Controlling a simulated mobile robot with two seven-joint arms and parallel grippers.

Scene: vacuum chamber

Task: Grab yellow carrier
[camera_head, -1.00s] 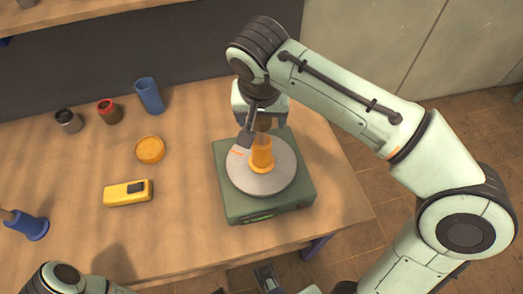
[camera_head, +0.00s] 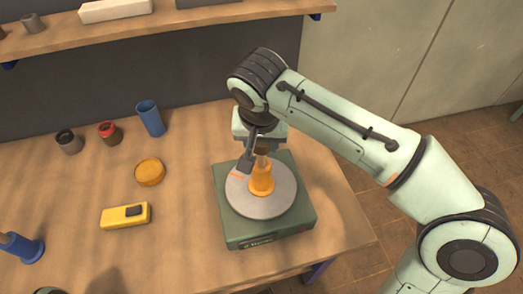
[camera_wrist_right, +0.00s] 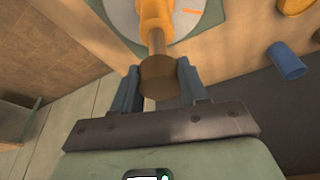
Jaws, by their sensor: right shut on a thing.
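The yellow carrier (camera_head: 261,181) has an orange-yellow flanged body and a brown wooden handle. It stands upright on the round grey plate of a green device (camera_head: 232,236). My right gripper (camera_head: 261,150) comes down on it from above and is shut on its handle. In the right wrist view the carrier (camera_wrist_right: 156,14) is at the top, and its brown handle end sits between the two fingers of the right gripper (camera_wrist_right: 159,78). The base of the carrier still appears to rest on the plate. My left gripper is not in view.
On the wooden table are a yellow box-shaped device (camera_head: 126,215), a round orange dish (camera_head: 150,171), a blue cup (camera_head: 151,118), a red jar (camera_head: 109,132), a grey jar (camera_head: 69,141) and a blue flanged piece (camera_head: 22,247). A shelf (camera_head: 160,27) runs above the back.

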